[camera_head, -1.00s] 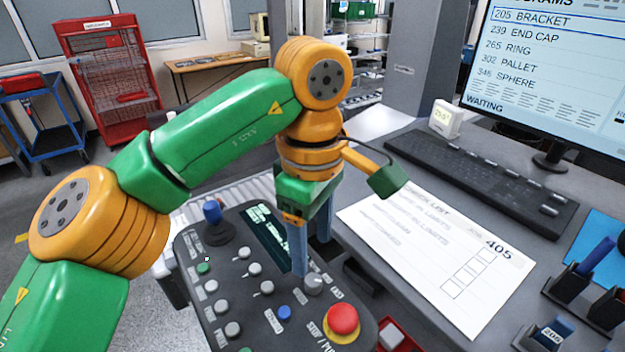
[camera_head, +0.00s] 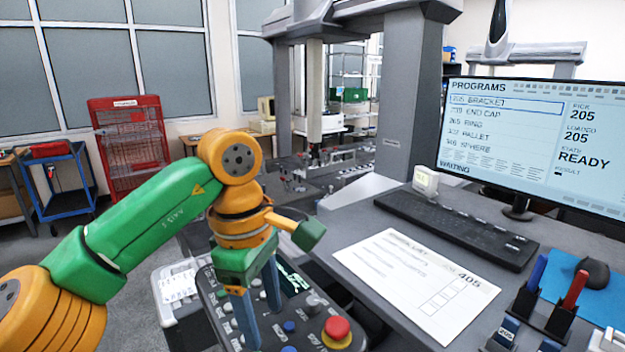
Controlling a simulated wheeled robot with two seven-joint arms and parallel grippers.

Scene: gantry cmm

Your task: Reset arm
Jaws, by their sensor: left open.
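My left arm, green and orange, comes in from the left. My left gripper (camera_head: 258,302) points down with its two blue fingers apart and nothing visible between them. It is in front of and above the dark control pendant (camera_head: 222,318), hiding part of its keys and small display. The pendant carries several knobs and a red stop button (camera_head: 337,328) on a yellow ring, to the right of the fingers. I cannot tell whether the fingertips touch the pendant. My right gripper is not in view.
A monitor (camera_head: 500,190) shows a program list and "READY". A keyboard (camera_head: 455,230), a checklist sheet (camera_head: 400,285) and pen holders (camera_head: 535,320) lie on the grey desk. The measuring gantry (camera_head: 405,100) stands behind. A blue cart (camera_head: 60,190) and red rack (camera_head: 130,150) stand far left.

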